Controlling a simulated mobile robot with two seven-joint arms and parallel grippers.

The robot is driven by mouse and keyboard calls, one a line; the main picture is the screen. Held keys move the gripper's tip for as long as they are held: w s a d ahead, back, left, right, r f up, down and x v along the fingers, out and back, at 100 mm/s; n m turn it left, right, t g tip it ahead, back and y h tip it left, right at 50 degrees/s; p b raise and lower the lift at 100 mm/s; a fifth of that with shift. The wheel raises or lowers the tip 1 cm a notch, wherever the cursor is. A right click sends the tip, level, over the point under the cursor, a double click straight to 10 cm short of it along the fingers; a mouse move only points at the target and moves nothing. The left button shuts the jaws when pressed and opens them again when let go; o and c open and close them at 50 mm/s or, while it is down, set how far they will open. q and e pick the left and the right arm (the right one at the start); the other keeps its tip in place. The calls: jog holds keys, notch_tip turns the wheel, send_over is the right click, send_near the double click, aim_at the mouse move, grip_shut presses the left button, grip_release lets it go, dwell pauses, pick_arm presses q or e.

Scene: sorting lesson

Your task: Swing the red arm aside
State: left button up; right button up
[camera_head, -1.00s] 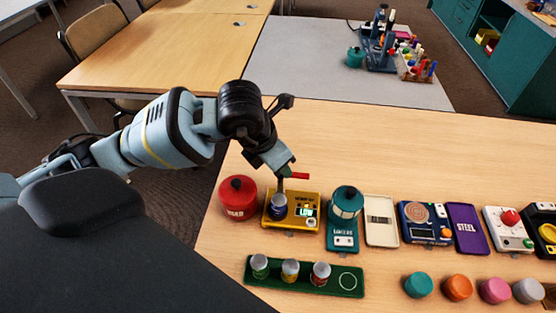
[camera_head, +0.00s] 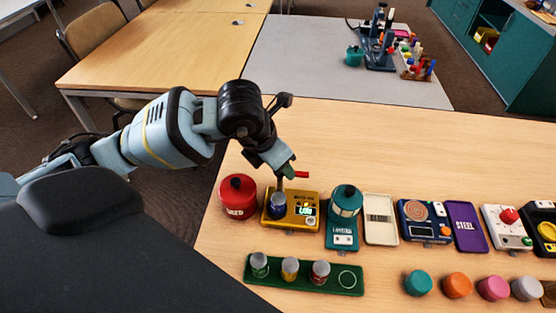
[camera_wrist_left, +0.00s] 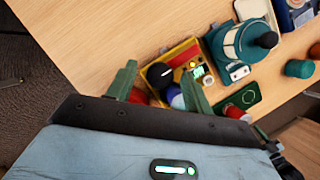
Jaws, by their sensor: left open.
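The yellow tester (camera_head: 303,221) stands near the table's left edge, with a small lit display. A dark blue cell (camera_head: 277,207) stands upright in its left part; it also shows in the wrist view (camera_wrist_left: 176,98). The red arm (camera_head: 301,174) appears as a short bar at the tester's back. A red strip (camera_wrist_left: 178,51) along the tester's far side in the wrist view looks like the same arm. My left gripper (camera_head: 281,176) is over the tester's back left, close to the red bar. Its green fingers (camera_wrist_left: 160,88) are apart, with nothing clearly held. Contact cannot be told.
A red canister (camera_head: 238,197) is close on the tester's left, a teal lantern (camera_head: 344,207) close on its right. A green rack (camera_head: 330,286) with several cells lies in front. More devices line the right. The table behind the row is clear.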

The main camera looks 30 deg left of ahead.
pick_arm(q)
jog(key=d+v, duration=0.1)
jog(key=v, duration=0.6)
jog(key=shift+a+r, duration=0.45)
jog(key=shift+a, duration=0.1)
jog(key=shift+s, duration=0.1)
